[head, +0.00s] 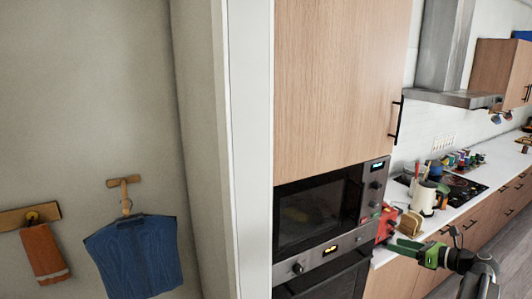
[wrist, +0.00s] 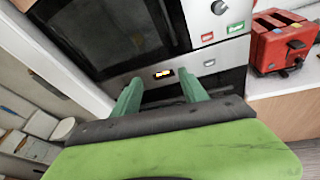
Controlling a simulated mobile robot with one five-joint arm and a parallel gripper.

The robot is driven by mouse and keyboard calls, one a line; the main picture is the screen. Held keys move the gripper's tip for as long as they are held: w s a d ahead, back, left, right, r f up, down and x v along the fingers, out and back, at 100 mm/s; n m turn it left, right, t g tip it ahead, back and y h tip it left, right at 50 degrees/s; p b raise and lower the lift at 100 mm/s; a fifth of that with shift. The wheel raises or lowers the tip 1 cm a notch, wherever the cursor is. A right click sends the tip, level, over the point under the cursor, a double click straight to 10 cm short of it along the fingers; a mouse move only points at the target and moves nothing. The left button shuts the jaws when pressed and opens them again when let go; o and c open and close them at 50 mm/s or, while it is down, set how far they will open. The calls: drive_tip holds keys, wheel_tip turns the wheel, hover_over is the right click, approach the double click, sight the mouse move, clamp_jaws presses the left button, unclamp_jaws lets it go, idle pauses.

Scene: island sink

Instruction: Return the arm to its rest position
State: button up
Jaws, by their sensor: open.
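My gripper (head: 401,247) is at the lower right of the head view, with green fingers pointing left toward the built-in oven front. In the wrist view my gripper (wrist: 160,92) shows two green fingers spread apart with nothing between them. The oven control panel with a small lit display (wrist: 164,74) lies beyond the fingertips. My dark arm reaches in from the lower right corner of the head view.
A microwave (head: 318,212) sits in the tall wooden cabinet (head: 335,80). A red toaster (wrist: 280,42) stands on the white counter (wrist: 290,80), close to the right of my gripper. Clothes hang on the left wall.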

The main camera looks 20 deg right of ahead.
drive_tip(key=w+a+f+n+g+b, duration=0.25)
drive_tip(key=a+f+n, duration=0.3)
drive_tip(key=a, duration=0.35)
drive_tip(key=w+a+f+n+g+b, duration=0.25)
drive_tip(key=a+f+n, duration=0.35)
drive_tip(key=a, duration=0.4)
drive_tip(key=w+a+f+n+g+b, duration=0.2)
drive_tip(key=a+f+n+g, duration=0.2)
drive_tip(key=a+f, duration=0.45)
drive_tip(key=s+a+f+n+g+h+b, duration=0.2)
drive_tip(key=a+f+n, duration=0.3)
drive_tip(key=a+n, duration=0.4)
drive_tip(key=s+a+f+n+g+h+b, duration=0.2)
drive_tip(key=s+a+f+n+h+b, duration=0.1)
drive_tip(key=a+n, duration=0.6)
wheel_tip(320, 180, down, 3)
drive_tip(key=shift+s+a+r+g+h+b, duration=0.15)
drive_tip(key=shift+s+a+g+h+b, duration=0.15)
drive_tip(key=shift+s+a+h, duration=0.25)
drive_tip(key=shift+s+d, duration=0.1)
drive_tip(key=shift+d, duration=0.1)
